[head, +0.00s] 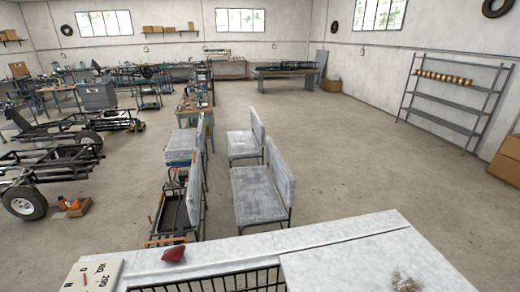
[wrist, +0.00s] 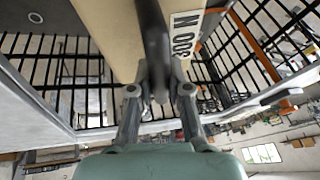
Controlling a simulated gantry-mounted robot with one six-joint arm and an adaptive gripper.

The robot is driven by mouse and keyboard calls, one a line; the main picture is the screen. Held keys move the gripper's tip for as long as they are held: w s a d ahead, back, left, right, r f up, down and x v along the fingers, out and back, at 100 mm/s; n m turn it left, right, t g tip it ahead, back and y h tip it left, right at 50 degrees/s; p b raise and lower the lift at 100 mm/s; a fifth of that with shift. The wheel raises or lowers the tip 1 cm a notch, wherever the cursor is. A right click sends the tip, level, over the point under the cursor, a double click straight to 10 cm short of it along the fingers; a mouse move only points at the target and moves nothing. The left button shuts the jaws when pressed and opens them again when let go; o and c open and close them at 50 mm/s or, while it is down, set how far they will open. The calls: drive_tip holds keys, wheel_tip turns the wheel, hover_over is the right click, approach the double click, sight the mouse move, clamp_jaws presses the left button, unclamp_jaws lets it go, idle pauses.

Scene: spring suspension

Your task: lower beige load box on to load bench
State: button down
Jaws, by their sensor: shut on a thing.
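My gripper (wrist: 160,92) is shut on the dark upright handle (wrist: 153,40) of the box. The box's underside is out of sight, so I cannot tell whether it touches anything. My gripper and the box do not clearly show in the head view. Which surface is the load bench is not certain; a pale grey bench top (head: 350,255) with black bars spans the bottom of the head view.
Black bar grilles (wrist: 65,80) flank the box in the wrist view. A small red object (head: 174,255) and a beige panel with markings (head: 92,275) lie at the bench's left part. Grey seats (head: 258,195) stand beyond.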

drive_tip(key=shift+w+r+m, duration=0.3)
drive_tip(key=shift+w+r, duration=0.1)
drive_tip(key=shift+w, duration=0.15)
drive_tip(key=w+r+m+p, duration=0.1)
drive_tip(key=w+m, duration=0.1)
drive_tip(key=w+r+m+t+h+p, duration=0.1)
drive_tip(key=w+r+m+p, duration=0.1)
drive_tip(key=shift+t+h, duration=0.3)
drive_tip(key=shift+w+m, duration=0.2)
drive_tip(key=shift+m, duration=0.3)
